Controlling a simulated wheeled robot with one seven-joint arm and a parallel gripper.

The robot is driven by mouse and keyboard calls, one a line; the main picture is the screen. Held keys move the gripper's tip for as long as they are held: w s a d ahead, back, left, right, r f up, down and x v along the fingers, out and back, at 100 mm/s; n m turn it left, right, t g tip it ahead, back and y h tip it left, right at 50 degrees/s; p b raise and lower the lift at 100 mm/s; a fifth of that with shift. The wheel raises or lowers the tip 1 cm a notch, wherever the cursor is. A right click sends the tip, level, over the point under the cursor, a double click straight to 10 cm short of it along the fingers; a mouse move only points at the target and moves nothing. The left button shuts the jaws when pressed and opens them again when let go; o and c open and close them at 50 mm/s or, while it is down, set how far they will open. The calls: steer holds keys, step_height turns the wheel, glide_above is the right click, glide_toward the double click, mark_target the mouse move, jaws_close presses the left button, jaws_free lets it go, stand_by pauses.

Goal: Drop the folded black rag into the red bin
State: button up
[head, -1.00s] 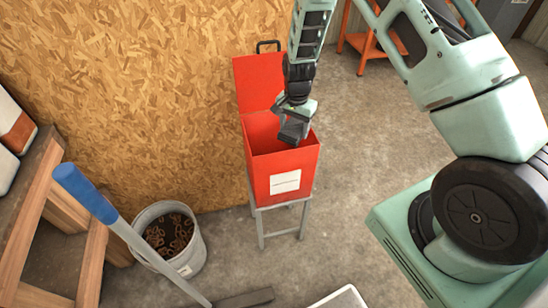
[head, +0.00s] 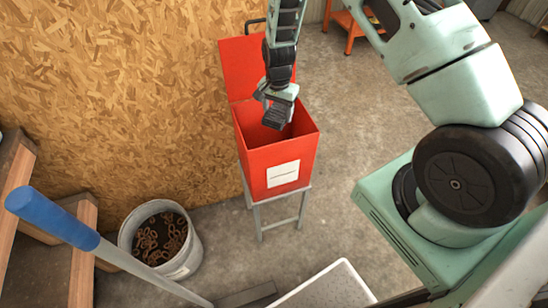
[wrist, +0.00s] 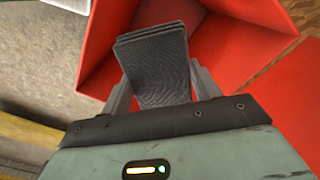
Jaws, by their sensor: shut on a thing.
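The red bin (head: 277,156) stands on a grey metal stand against the wooden wall, its lid (head: 243,66) tipped open at the back and a white label on its front. My gripper (head: 268,107) is over the bin's opening. It is shut on the folded black rag (head: 275,118), which hangs at the mouth of the bin. In the wrist view the rag (wrist: 155,62) sits between the two fingers, with the red walls of the bin (wrist: 105,40) around and beneath it. I cannot tell exactly how deep the rag sits relative to the rim.
A pale bucket (head: 186,262) of rusty chain or rings stands on the floor to the left. A blue-handled tool (head: 52,218) leans across the lower left. A pale tray (head: 325,288) is at the bottom. Concrete floor is clear right of the bin.

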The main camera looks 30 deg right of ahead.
steer(key=shift+f, duration=0.65)
steer(key=o, duration=1.2)
steer(key=shift+r, duration=0.15)
step_height(320, 180, up, 17)
steer(key=b, duration=0.2)
steer(key=shift+r, duration=0.1)
